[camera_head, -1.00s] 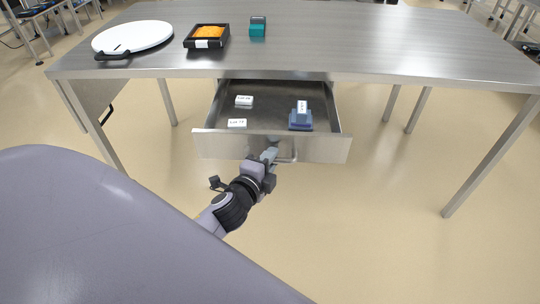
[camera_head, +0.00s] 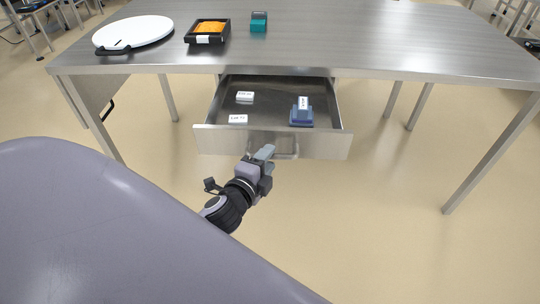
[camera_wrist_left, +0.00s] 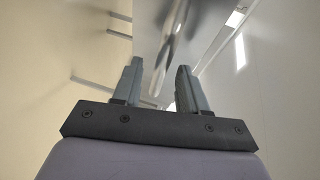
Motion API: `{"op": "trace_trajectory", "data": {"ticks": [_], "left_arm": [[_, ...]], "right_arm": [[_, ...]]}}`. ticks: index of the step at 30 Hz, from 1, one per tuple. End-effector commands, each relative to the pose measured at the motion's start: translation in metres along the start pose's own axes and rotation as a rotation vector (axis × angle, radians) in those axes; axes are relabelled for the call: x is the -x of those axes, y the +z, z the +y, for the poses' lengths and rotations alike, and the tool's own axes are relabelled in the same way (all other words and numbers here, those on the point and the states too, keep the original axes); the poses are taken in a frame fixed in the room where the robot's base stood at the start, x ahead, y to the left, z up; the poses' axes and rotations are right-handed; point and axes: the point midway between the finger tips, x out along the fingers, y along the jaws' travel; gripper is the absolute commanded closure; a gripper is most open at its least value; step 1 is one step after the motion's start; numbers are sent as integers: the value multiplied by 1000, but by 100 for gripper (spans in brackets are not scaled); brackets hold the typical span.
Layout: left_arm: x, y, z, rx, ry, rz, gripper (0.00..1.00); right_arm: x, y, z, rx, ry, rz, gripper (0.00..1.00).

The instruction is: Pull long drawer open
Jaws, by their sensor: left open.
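The long drawer (camera_head: 225,141) stands pulled out from under the steel table, with its interior in view. Its bar handle (camera_head: 285,156) runs along the middle of the front panel. My left gripper (camera_head: 265,152) is just in front of the drawer front, near the left end of the handle. My right gripper is not in view.
On the table (camera_head: 360,40) are a white round disc (camera_head: 133,33), a black tray with orange contents (camera_head: 190,38) and a teal box (camera_head: 258,22). The floor right of my arm is clear.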

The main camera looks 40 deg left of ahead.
Motion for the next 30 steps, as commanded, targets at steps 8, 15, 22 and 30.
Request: {"op": "trace_trajectory", "data": {"ticks": [8,15,22,30], "left_arm": [[36,0,1,1,3,-1,58],[48,0,0,0,0,-1,58],[48,0,0,0,0,-1,58],[48,0,0,0,1,-1,58]], "right_arm": [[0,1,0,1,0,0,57],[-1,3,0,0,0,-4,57],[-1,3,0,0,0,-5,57],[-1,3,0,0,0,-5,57]]}}
